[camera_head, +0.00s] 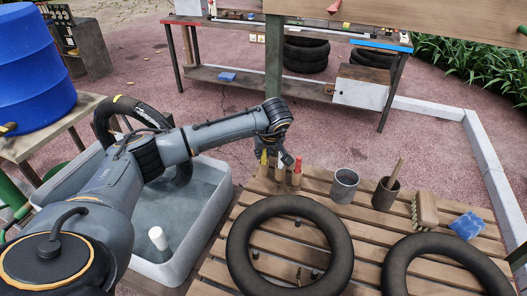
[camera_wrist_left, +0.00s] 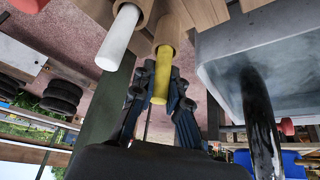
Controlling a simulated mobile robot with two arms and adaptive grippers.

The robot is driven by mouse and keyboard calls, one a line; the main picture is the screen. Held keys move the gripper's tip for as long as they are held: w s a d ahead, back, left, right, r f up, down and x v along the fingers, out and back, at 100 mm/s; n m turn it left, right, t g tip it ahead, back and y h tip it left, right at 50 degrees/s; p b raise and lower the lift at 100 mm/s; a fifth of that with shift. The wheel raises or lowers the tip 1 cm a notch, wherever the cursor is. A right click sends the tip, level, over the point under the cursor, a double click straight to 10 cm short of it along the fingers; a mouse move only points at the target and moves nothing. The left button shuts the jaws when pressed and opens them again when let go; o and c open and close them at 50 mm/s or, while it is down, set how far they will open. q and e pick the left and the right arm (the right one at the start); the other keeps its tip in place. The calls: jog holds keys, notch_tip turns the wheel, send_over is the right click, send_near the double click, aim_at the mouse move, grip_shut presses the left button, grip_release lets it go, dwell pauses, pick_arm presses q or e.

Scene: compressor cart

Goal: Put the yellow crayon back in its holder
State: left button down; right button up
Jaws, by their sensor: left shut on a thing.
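The wooden crayon holder (camera_head: 280,178) stands at the back left of the slatted table and has several upright tubes. The yellow crayon (camera_head: 264,157) is at its left tube, with a white and a red crayon to the right. In the left wrist view, the yellow crayon (camera_wrist_left: 162,75) lines up with a wooden tube (camera_wrist_left: 168,32), and its far end is hidden inside it. The white crayon (camera_wrist_left: 118,38) sits in the neighbouring tube. My left gripper (camera_wrist_left: 158,98) is shut on the yellow crayon's free end, just above the holder. My right gripper is not in view.
A metal cup (camera_head: 345,185), a brown cup (camera_head: 385,193), a brush (camera_head: 425,209) and a blue sponge (camera_head: 467,225) stand right of the holder. Tyres (camera_head: 290,205) lie in front. A grey water tub (camera_head: 219,200) is at the left.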

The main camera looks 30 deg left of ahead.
pick_arm(q)
jog(key=shift+f, duration=0.4)
jog(key=c, duration=1.3)
grip_release()
jog(key=shift+r, duration=0.1)
jog(key=shift+o, duration=0.2)
jog(key=v, duration=1.2)
jog(key=shift+r, duration=0.1)
